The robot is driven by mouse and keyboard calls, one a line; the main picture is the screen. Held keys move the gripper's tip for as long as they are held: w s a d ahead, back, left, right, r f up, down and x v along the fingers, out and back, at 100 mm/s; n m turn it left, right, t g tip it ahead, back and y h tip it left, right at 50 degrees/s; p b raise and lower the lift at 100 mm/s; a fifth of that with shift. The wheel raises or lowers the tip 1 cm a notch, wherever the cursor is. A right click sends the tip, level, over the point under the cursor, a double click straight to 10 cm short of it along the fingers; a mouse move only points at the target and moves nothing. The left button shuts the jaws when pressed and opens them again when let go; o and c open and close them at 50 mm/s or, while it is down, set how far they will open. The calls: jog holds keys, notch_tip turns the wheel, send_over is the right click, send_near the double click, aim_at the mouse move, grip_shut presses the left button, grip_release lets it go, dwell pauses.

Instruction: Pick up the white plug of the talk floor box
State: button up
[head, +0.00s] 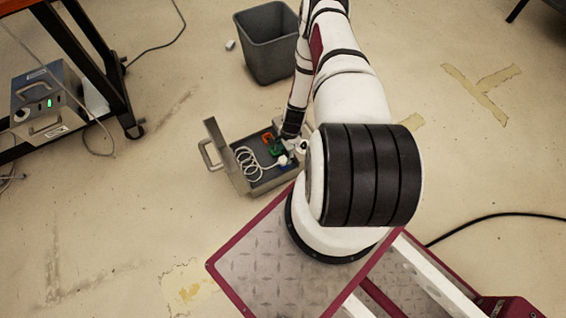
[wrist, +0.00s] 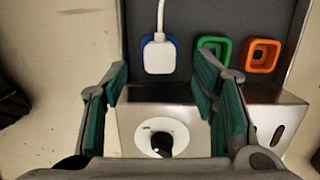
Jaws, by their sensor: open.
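The white plug (wrist: 160,57) sits in a blue-rimmed socket (wrist: 146,42) of the open floor box (head: 240,178), with its white cord running up out of the wrist view. In the head view the white plug (head: 283,160) shows beside the coiled white cord (head: 248,163). My gripper (wrist: 160,75) is open, with one finger to each side below the plug in the wrist view and nothing between the fingers. In the head view my arm hides part of the box's right side.
A green socket (wrist: 228,48) and an orange socket (wrist: 262,56) are to the right of the plug. A black knob (wrist: 161,144) stands on the metal panel. The raised lid (head: 224,155) is on the box's left. A grey bin (head: 268,50) stands behind.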

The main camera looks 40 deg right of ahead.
aim_at(283, 159)
jog(key=f, duration=0.1)
jog(key=f+b, duration=0.1)
jog(key=f, duration=0.2)
jog(key=shift+a+f+b, duration=0.1)
jog(key=shift+a+b, duration=0.15)
jog(key=shift+b, duration=0.1)
jog(key=c, duration=1.3)
jog(key=shift+o, duration=0.2)
jog(key=shift+w+r+p, duration=0.1)
jog(key=shift+r+p, duration=0.3)
jog(key=shift+r, duration=0.25)
notch_tip(283, 159, up, 2)
jog(key=shift+r+p, duration=0.1)
jog(key=shift+p, duration=0.45)
jog(key=shift+s+a+r+p, duration=0.15)
jog(key=shift+s, duration=0.2)
jog(key=shift+s+a+r+p, duration=0.1)
jog(key=shift+s+p, duration=0.05)
jog(key=shift+s, duration=0.2)
jog(key=s+a+r+p, duration=0.2)
jog(key=s+p, duration=0.1)
jog(key=s, duration=0.4)
jog(key=s+a+r+p, duration=0.1)
jog(key=s+a+p, duration=0.1)
jog(key=s, duration=0.5)
jog(key=shift+a+r+p, duration=0.2)
jog(key=shift+r+p, duration=0.2)
jog(key=shift+p, duration=0.15)
